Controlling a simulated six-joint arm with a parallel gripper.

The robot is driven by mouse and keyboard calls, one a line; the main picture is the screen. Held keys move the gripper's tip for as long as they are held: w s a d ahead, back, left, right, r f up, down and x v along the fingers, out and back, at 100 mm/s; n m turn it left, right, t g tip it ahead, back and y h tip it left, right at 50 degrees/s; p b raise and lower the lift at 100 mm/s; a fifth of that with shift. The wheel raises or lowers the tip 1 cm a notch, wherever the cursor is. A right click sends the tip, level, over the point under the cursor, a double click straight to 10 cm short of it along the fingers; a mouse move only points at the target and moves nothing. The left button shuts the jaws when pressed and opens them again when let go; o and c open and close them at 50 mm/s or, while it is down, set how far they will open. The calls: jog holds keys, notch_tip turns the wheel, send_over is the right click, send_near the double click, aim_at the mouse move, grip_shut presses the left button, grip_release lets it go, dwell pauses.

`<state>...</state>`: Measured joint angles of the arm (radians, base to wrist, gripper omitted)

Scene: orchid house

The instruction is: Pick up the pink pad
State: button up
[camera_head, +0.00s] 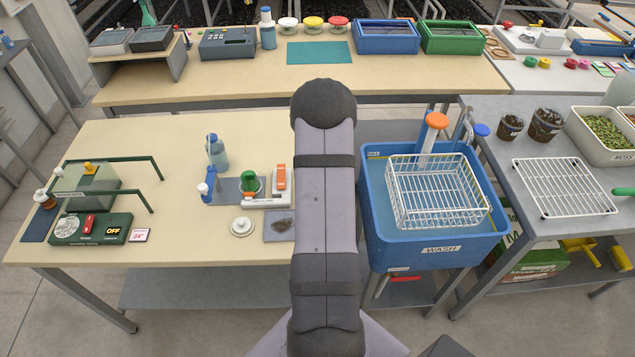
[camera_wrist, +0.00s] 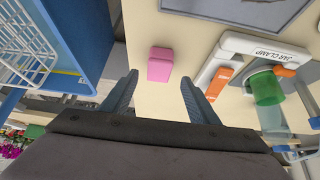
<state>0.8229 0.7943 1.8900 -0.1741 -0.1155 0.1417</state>
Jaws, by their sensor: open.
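The pink pad (camera_wrist: 160,64) is a small pink block on the beige table in the wrist view. My gripper (camera_wrist: 160,88) is open, with its two dark fingers apart and nothing between them. The pad lies just beyond the fingertips, roughly centred between them. In the head view my arm hides the pad and the gripper.
The jar clamp (camera_wrist: 222,68), with an orange lever and a green jar (camera_wrist: 266,88), stands right of the pad in the wrist view. A blue wash tub (camera_head: 428,252) holding a white wire basket (camera_head: 440,212) stands right of the table (camera_head: 150,235).

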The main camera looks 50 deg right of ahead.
jog(key=shift+f, duration=0.15)
jog(key=shift+p+x, duration=0.85)
jog(key=shift+x, duration=0.2)
jog(key=shift+p+x, duration=0.4)
jog(key=shift+x, duration=1)
jog(key=shift+s, duration=0.1)
jog(key=c, duration=1.1)
